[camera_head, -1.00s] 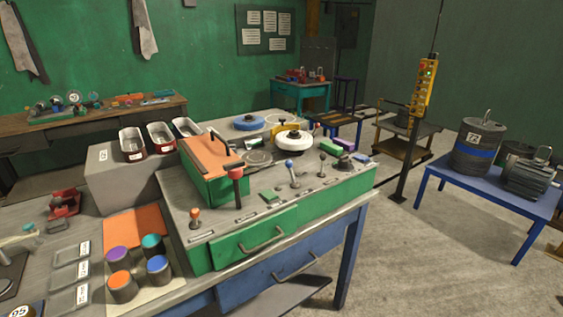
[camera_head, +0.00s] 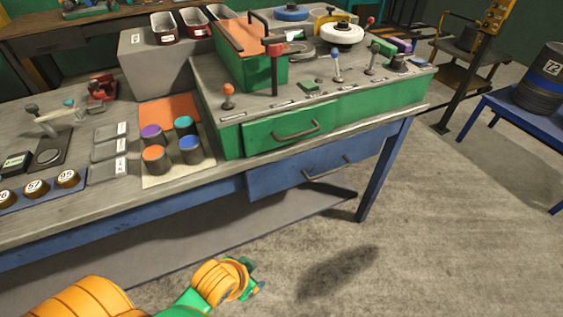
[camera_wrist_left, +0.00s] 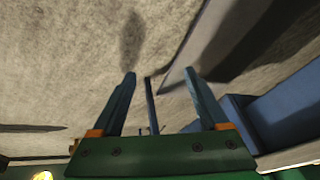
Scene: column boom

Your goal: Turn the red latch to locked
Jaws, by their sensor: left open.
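A red-topped dark post (camera_head: 273,50) stands upright at the front of the green box with the orange lid (camera_head: 246,68), on the raised grey panel. I cannot tell for sure that this is the red latch, or how it is turned. A red clamp-like piece (camera_head: 101,88) also sits at the left on the bench. My left gripper (camera_head: 250,279) is low in front of the bench, over the floor, well apart from both red pieces. In the left wrist view its two fingers (camera_wrist_left: 160,82) are spread with nothing between them. My right gripper is not in view.
The bench (camera_head: 210,188) has green and blue drawers with protruding handles at its front. Several coloured-top cylinders and small levers stand on it. A blue table (camera_head: 500,113) with a drum is at the right. The floor (camera_head: 420,250) in front is clear.

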